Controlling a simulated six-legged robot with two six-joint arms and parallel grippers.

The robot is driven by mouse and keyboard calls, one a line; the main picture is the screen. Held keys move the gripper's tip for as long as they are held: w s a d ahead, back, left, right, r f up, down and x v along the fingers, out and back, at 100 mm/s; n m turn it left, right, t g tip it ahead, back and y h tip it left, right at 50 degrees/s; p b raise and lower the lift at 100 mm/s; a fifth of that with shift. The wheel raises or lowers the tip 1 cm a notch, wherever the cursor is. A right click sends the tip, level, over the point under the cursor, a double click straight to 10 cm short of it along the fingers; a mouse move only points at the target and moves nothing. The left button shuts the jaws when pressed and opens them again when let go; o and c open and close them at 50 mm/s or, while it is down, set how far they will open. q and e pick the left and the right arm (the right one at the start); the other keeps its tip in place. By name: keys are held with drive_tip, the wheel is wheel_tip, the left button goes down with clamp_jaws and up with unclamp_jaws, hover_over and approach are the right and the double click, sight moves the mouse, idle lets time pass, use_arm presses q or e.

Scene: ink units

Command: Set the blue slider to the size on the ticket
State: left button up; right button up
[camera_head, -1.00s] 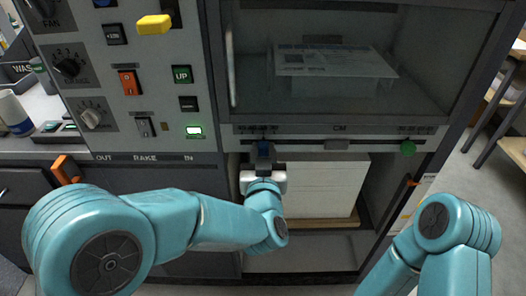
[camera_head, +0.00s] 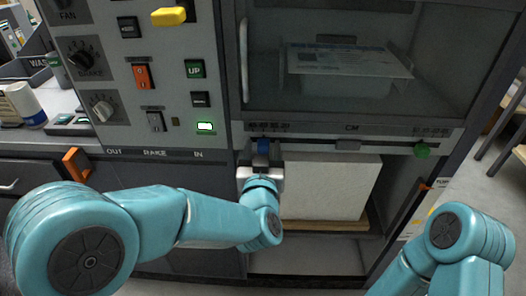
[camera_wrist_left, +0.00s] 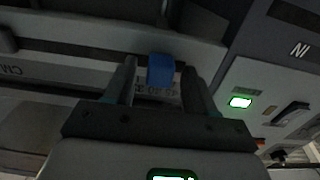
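The blue slider (camera_head: 264,146) sits at the left end of the rail under the machine's window, by a small printed scale marked CM. My left gripper (camera_head: 262,168) is right in front of it. In the left wrist view the blue slider (camera_wrist_left: 161,70) stands between the two spread fingers (camera_wrist_left: 160,85), with a gap visible on each side. Small numbers show just below it but are too blurred to read. Behind the glass lies a printed sheet (camera_head: 348,60). A white paper (camera_head: 438,196) hangs at the right side; I cannot tell which is the ticket. My right gripper is out of frame.
A green knob (camera_head: 422,150) is at the rail's right end. A white paper stack (camera_head: 325,188) sits in the bay below.

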use_arm(q)
drive_tip(key=s, duration=1.6)
drive_tip(key=shift+s+b, duration=0.15)
drive_tip(key=shift+b, duration=0.25)
drive_tip(key=w+a+f+n+g+y+p, duration=0.1)
drive_tip(key=w+a+f+g+y+p, duration=0.15)
drive_tip(key=a, duration=0.35)
drive_tip(key=w+a+f+n+g+y+p, duration=0.1)
drive_tip(key=w+a+f+y+p, duration=0.15)
drive_tip(key=a, duration=0.25)
drive_tip(key=s+a+f+g+h+p, duration=0.1)
drive_tip(key=a+f+g+p, duration=0.4)
drive_tip(key=f, duration=0.5)
drive_tip(key=s+f+g+h+p, duration=0.2)
drive_tip(key=s+f+g+h, duration=0.1)
drive_tip(key=s+f, duration=0.5)
drive_tip(key=s+d+f+g+h, duration=0.5)
drive_tip(key=s+d+g, duration=0.1)
drive_tip(key=s, duration=0.3)
drive_tip(key=shift+s+d, duration=0.15)
drive_tip(key=shift+s, duration=0.15)
